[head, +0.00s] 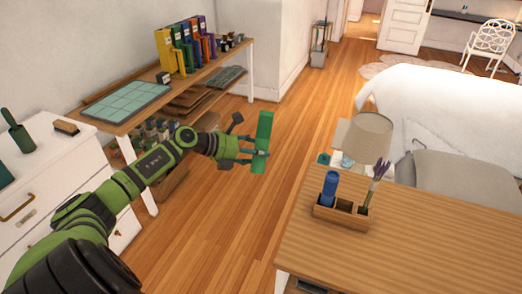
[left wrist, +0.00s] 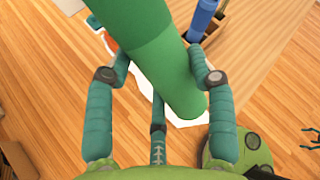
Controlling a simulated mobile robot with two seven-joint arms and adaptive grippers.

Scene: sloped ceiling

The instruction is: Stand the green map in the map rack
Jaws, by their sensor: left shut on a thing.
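The green map (left wrist: 165,62) is a rolled tube. My left gripper (head: 254,149) is shut on it, with fingers on both sides of the tube in the left wrist view. In the head view the green map (head: 264,128) is held in the air over the floor, roughly upright. The map rack (head: 325,214) is a wooden box with compartments on the near table, to the right of my left gripper and apart from it. A blue roll (head: 330,187) stands in its left compartment. The middle compartment looks empty. My right gripper is not clearly seen.
The near table (head: 435,240) is mostly bare. Lavender stems (head: 377,176) rise at the rack's right end. A lamp (head: 368,137) stands beyond the table. A shelf with coloured binders (head: 185,50) and a white drawer unit (head: 62,185) are at left.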

